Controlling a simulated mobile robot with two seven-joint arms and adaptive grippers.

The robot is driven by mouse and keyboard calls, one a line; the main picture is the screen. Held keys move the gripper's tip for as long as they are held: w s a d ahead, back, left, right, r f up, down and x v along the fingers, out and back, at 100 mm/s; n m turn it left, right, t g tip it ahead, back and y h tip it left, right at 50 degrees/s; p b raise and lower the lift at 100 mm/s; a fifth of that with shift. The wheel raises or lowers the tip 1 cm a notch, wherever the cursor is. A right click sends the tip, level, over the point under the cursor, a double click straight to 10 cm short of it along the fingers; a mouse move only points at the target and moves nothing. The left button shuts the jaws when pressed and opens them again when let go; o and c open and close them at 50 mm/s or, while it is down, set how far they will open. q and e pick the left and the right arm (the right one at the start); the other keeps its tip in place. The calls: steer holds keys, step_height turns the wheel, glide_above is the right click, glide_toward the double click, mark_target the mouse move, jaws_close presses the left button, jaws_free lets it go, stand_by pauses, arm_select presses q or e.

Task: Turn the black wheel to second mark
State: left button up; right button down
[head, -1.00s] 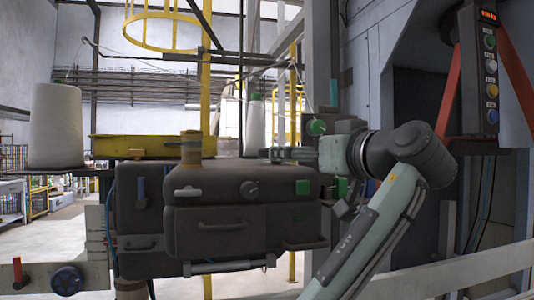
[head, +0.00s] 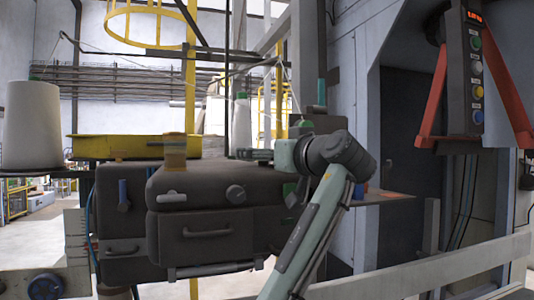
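A dark round knob (head: 236,194) with a light mark sits on the front of the dark machine housing (head: 207,191). My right gripper (head: 255,155) points left, above and slightly right of the knob, apparently over the housing's top edge. Its fingers are seen edge-on, so their opening is unclear. I see nothing held. My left gripper is out of view.
A white thread cone (head: 30,125) stands on a dark disc at the left. A button box (head: 477,75) on red supports hangs at the right. A pale rail (head: 440,262) crosses the lower right.

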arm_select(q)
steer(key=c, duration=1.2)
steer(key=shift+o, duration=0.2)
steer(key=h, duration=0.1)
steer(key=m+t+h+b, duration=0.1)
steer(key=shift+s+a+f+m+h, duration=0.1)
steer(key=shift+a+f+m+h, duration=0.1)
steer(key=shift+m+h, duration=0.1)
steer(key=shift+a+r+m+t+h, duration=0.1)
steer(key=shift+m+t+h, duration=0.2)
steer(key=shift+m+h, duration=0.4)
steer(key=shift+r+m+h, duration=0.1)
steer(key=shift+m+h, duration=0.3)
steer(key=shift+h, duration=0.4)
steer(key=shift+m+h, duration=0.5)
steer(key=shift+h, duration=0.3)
arm_select(e)
steer(key=shift+w+r, duration=0.2)
steer(key=shift+r, duration=0.55)
